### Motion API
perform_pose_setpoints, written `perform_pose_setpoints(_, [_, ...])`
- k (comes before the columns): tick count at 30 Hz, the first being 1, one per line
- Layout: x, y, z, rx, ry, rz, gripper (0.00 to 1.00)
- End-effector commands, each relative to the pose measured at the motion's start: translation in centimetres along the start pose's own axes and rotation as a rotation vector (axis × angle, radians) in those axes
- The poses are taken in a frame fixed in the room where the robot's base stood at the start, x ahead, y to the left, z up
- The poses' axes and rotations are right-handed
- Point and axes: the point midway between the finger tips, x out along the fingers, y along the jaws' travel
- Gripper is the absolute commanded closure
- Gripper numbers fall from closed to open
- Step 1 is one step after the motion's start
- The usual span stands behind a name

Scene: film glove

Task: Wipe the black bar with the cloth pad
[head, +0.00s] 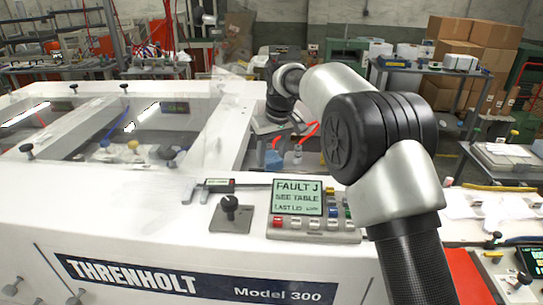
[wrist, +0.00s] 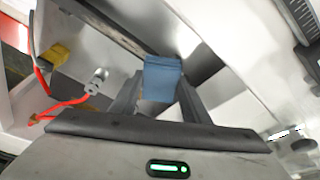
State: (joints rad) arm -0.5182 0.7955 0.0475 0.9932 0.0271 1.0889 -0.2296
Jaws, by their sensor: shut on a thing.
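My gripper (wrist: 160,92) is shut on a blue cloth pad (wrist: 162,78), which sticks out beyond the two dark fingers in the wrist view. In the head view my gripper (head: 285,148) hangs inside the white machine frame, with the blue pad (head: 273,160) at its lower end. A long dark bar (wrist: 112,28), likely the black bar, runs diagonally in the wrist view toward the pad. I cannot tell whether the pad touches it. The bar is not clear in the head view.
The white machine top (head: 110,205) carries a caliper (head: 222,186), a joystick (head: 230,210) and a control panel showing a fault (head: 298,198). A red cable (wrist: 42,85) and a metal fitting (wrist: 96,80) lie left of my gripper. White frame walls surround it.

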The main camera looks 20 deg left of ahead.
Motion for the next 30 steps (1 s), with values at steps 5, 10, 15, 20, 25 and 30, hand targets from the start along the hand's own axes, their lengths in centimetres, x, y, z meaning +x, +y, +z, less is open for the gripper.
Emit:
perform_pose_setpoints(5, [0.2, 0.0, 0.1, 0.000, 0.000, 0.000, 0.83])
perform_pose_setpoints(10, [0.5, 0.0, 0.1, 0.000, 0.000, 0.000, 0.83])
perform_pose_setpoints(15, [0.8, 0.0, 0.2, 0.000, 0.000, 0.000, 0.83])
perform_pose_setpoints(20, [1.1, 0.0, 0.3, 0.000, 0.000, 0.000, 0.83])
perform_pose_setpoints(25, [1.5, 0.0, 0.4, 0.000, 0.000, 0.000, 0.83])
perform_pose_setpoints(30, [1.8, 0.0, 0.5, 0.000, 0.001, 0.000, 0.83])
